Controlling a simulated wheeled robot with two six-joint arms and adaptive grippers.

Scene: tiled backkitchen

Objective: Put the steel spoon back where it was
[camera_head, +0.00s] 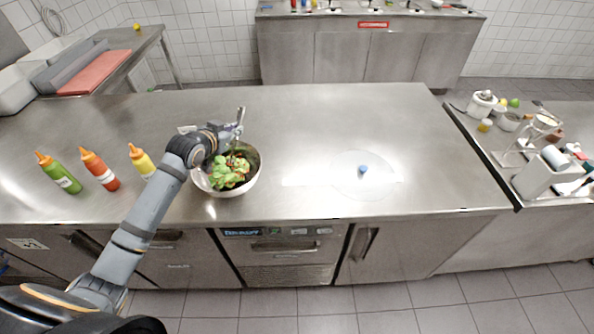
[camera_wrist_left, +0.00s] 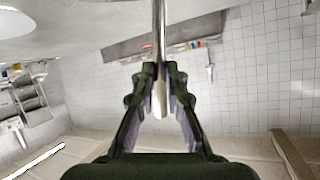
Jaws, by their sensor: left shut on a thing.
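My left gripper (camera_head: 236,130) is above the back edge of the steel bowl (camera_head: 224,191). It is shut on the steel spoon (camera_head: 241,115), whose thin end sticks up past the fingers. In the left wrist view the spoon (camera_wrist_left: 159,30) runs from the top edge down between the fingertips (camera_wrist_left: 160,72). The bowl holds a green leafy salad (camera_head: 229,175) with some red bits. I cannot tell whether the spoon's lower part touches the salad. My right gripper is not in view.
Green (camera_head: 58,173), red (camera_head: 99,170) and yellow (camera_head: 141,160) squeeze bottles stand left of the bowl. A side table (camera_head: 477,137) at right is cluttered.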

